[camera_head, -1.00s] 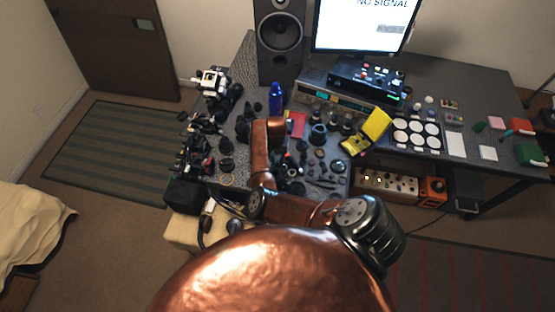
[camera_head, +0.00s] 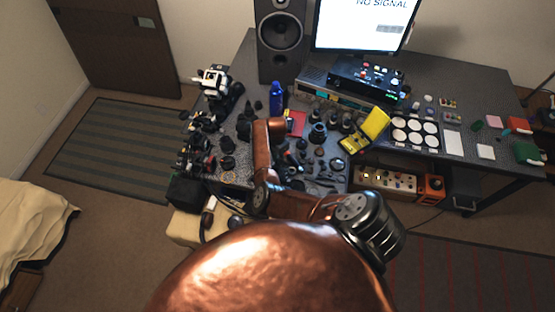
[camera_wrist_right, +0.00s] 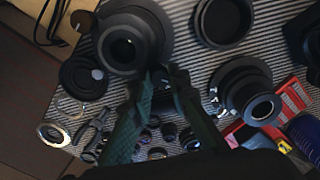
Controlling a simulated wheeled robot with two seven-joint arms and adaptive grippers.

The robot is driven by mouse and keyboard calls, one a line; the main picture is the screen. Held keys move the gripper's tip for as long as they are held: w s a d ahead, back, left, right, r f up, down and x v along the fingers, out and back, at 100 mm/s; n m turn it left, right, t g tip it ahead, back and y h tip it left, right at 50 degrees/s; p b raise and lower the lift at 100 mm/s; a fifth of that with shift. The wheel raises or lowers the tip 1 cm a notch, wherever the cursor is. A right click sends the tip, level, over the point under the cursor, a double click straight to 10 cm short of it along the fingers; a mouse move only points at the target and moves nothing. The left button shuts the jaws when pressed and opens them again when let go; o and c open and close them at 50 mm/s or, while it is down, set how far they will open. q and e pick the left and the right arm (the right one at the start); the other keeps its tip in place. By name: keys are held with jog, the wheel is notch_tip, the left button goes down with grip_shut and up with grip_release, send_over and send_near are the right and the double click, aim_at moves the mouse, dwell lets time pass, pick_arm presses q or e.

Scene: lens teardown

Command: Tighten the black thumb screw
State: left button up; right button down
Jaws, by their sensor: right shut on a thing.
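My right gripper (camera_wrist_right: 158,76) shows in the wrist view with its two dark green fingers converging at the side of a black lens barrel (camera_wrist_right: 125,42). The fingertips are shut on a small dark part at the barrel's lower right edge. It is where the black thumb screw would sit, but the fingers cover most of it and its outline is too dark to make out. In the head view my copper right arm reaches over the left part of the bench, and the gripper is hard to tell from the dark parts there. My left gripper is not in view.
Black rings and lens parts (camera_wrist_right: 222,20) crowd round the fingers. A blue bottle (camera_head: 277,97) and a red item (camera_head: 296,122) stand close to the arm. A yellow case (camera_head: 364,131) and a white-disc tray (camera_head: 415,133) lie further right. A speaker (camera_head: 280,35) stands behind.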

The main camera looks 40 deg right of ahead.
jog(key=shift+d, duration=0.1)
dwell(0.3)
jog(key=c, duration=1.8)
grip_release()
jog(key=shift+r, duration=0.15)
notch_tip(320, 180, up, 12)
jog(key=shift+f, duration=0.1)
